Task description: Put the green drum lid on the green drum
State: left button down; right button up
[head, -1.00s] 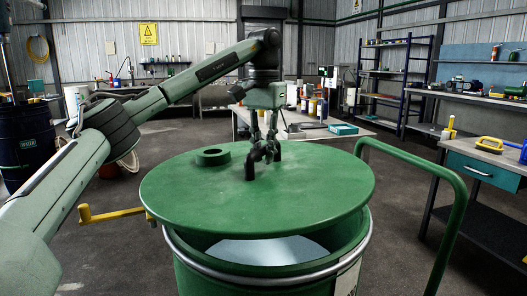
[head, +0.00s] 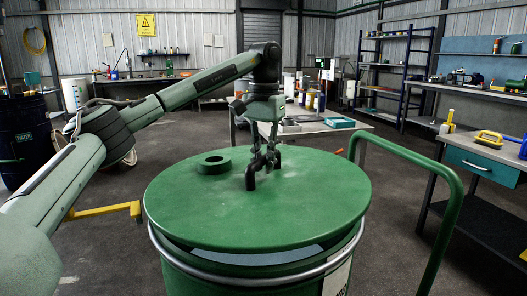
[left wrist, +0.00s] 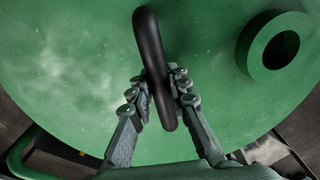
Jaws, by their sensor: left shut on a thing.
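The green drum lid (head: 270,215) is a round plate with a raised green ring (head: 214,162) and a black handle (head: 250,172). It is just above the open top of the green drum (head: 210,275), and a gap with a pale inside shows at the front. My left gripper (head: 265,160) is shut on the black handle. In the left wrist view my left gripper (left wrist: 157,100) has its fingers on both sides of the black handle (left wrist: 152,60). The lid (left wrist: 80,70) fills most of that view. My right gripper is not in view.
A green tube rail (head: 440,200) curves at the right of the drum. A yellow lever (head: 105,211) sticks out at the left. A workbench (head: 470,155) with tools stands at the right, and a dark blue barrel (head: 28,140) at the far left.

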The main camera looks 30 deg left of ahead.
aim_at(264, 178)
pick_arm(q)
jog(key=shift+f, duration=1.75)
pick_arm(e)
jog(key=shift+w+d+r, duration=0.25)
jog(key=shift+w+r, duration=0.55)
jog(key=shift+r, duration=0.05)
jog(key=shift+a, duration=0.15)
pick_arm(q)
jog(key=c, duration=1.4)
grip_release()
jog(key=shift+o, duration=0.2)
jog(key=shift+f, duration=0.1)
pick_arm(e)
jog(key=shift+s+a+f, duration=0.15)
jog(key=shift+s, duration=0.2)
